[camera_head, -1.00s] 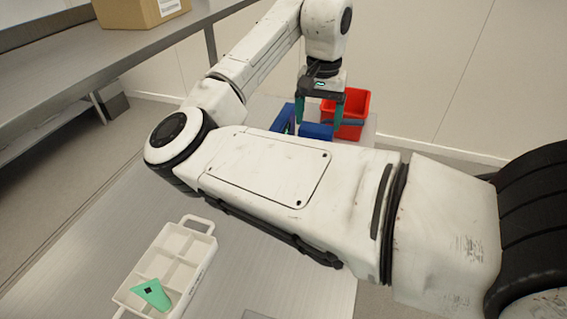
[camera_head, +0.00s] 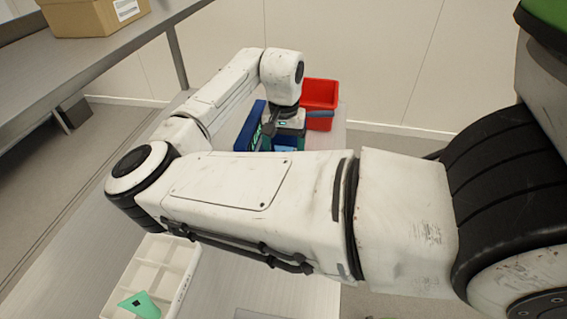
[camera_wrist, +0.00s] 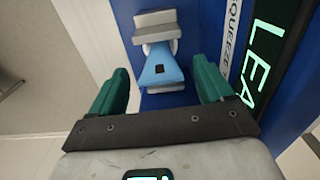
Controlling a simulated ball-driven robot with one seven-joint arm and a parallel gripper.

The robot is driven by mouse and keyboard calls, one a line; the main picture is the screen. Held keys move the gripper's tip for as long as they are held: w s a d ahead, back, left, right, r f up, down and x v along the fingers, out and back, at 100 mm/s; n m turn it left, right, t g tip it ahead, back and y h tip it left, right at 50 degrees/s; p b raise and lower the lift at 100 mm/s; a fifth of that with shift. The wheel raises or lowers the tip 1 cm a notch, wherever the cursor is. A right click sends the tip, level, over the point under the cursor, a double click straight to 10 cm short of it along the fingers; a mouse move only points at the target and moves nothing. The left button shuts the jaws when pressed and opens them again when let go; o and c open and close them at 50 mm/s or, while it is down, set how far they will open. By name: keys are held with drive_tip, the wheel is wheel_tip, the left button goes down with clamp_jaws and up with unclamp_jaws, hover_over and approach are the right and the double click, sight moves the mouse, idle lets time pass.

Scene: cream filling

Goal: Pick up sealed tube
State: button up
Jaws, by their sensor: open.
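A light-blue tube (camera_wrist: 160,68) with a dark square mark sits in a grey-and-white holder (camera_wrist: 155,24) on a blue device (camera_wrist: 204,22) in the wrist view. A green tube (camera_head: 140,304) lies in the white divided tray (camera_head: 186,262).
A red bin (camera_head: 318,94) stands just behind the blue device. The device's dark panel (camera_wrist: 265,60) with lit letters rises close to my right finger. A shelf (camera_head: 95,55) with a cardboard box (camera_head: 90,16) is at the left. Bare metal table (camera_head: 70,262) shows around the tray.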

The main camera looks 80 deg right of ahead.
drive_tip(key=shift+f, duration=0.25)
drive_tip(key=shift+c, duration=0.5)
clamp_jaws()
drive_tip(key=shift+r, duration=0.1)
